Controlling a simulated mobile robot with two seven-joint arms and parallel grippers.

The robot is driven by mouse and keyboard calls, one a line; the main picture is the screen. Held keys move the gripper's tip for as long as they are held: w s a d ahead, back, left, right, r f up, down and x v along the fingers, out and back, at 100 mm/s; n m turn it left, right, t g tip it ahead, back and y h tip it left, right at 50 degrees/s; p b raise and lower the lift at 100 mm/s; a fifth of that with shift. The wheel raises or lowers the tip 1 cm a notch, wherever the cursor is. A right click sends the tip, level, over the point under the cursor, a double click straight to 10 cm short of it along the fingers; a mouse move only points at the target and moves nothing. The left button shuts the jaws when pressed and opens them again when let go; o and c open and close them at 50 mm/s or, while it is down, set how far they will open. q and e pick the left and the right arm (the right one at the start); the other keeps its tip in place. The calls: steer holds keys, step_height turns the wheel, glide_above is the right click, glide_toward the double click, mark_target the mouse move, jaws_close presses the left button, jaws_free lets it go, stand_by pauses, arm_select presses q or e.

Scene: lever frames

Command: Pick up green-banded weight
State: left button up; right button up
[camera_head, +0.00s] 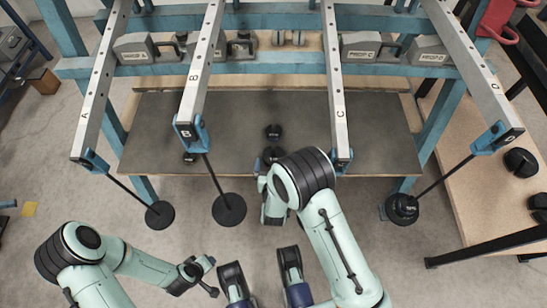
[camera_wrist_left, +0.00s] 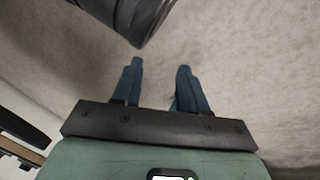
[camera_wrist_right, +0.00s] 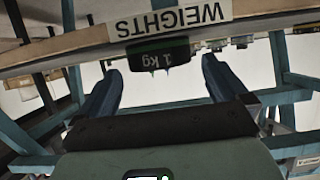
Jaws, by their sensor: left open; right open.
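The green-banded weight (camera_wrist_right: 158,56) is dark, reads "1 kg" and shows upside down in the right wrist view, at the edge of the wooden bench (camera_wrist_right: 60,48). My right gripper (camera_wrist_right: 160,72) is open. Its two blue fingers point toward the weight, which appears in the gap just beyond them, not gripped. In the head view my right gripper (camera_head: 264,184) is at the bench's front edge, just below a black weight (camera_head: 273,154) partly hidden by my arm. No green shows there. My left gripper (camera_wrist_left: 160,66) is open and empty over bare floor.
More black weights stand on the dark bench top, one behind (camera_head: 273,131) and one to the left (camera_head: 190,158). Metal levers with hanging discs (camera_head: 229,209) overhang the bench. A "WEIGHTS" label (camera_wrist_right: 170,20) is on its front edge. Floor in front of the left arm is clear.

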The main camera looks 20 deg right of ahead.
mark_target(274, 158)
steer(key=b+x, duration=0.1)
steer(key=x, duration=0.4)
steer(key=shift+r, duration=0.15)
arm_select(q)
steer(key=shift+g, duration=0.6)
steer(key=s+f, duration=0.3)
steer(key=shift+s+a+f, duration=0.1)
steer(key=shift+s+a, duration=0.1)
arm_select(e)
steer(key=c, duration=1)
steer(key=shift+r, duration=0.2)
steer(key=c, duration=0.4)
